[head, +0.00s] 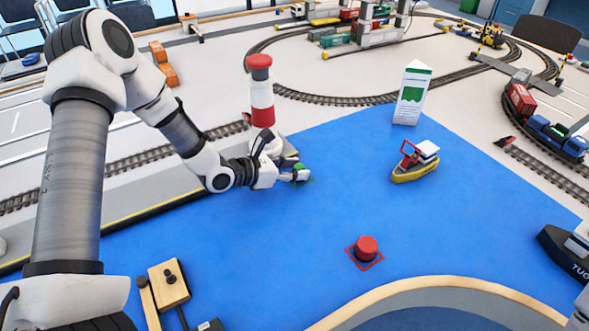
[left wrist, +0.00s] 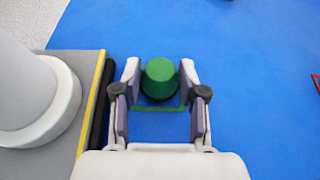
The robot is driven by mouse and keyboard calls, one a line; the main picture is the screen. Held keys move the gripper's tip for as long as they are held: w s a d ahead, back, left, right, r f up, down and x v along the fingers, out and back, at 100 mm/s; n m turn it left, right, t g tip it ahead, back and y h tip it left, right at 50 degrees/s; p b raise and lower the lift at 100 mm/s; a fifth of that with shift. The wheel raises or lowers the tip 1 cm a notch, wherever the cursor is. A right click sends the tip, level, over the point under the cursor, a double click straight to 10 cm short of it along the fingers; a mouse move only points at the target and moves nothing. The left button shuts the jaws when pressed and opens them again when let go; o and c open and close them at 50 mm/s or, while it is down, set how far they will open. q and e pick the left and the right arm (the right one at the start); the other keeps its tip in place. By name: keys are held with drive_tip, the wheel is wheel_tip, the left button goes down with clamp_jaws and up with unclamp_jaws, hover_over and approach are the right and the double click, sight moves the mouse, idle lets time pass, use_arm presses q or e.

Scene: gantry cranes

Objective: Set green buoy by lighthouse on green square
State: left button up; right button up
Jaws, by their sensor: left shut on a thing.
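The green buoy (left wrist: 160,77) is between the fingers of my left gripper (left wrist: 160,88), which are closed on its sides. In the head view my left gripper (head: 298,175) is beside the lighthouse (head: 262,95), low over the blue mat, and mostly hides the buoy. A green edge of the square (left wrist: 172,108) shows just under the buoy in the left wrist view; whether the buoy touches the mat is hard to tell. The lighthouse base (left wrist: 40,100) stands to the left on the grey quay. My right gripper is not in view.
A red buoy (head: 366,248) stands on a red square on the blue mat (head: 300,230). A yellow boat (head: 415,162) and a white-green sign (head: 412,92) stand farther right. A tugboat (head: 570,250) is at the right edge. The mat's middle is clear.

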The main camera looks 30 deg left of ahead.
use_arm(q)
drive_tip(key=shift+f, duration=0.2)
drive_tip(key=o, duration=1.1)
drive_tip(key=shift+o, duration=0.2)
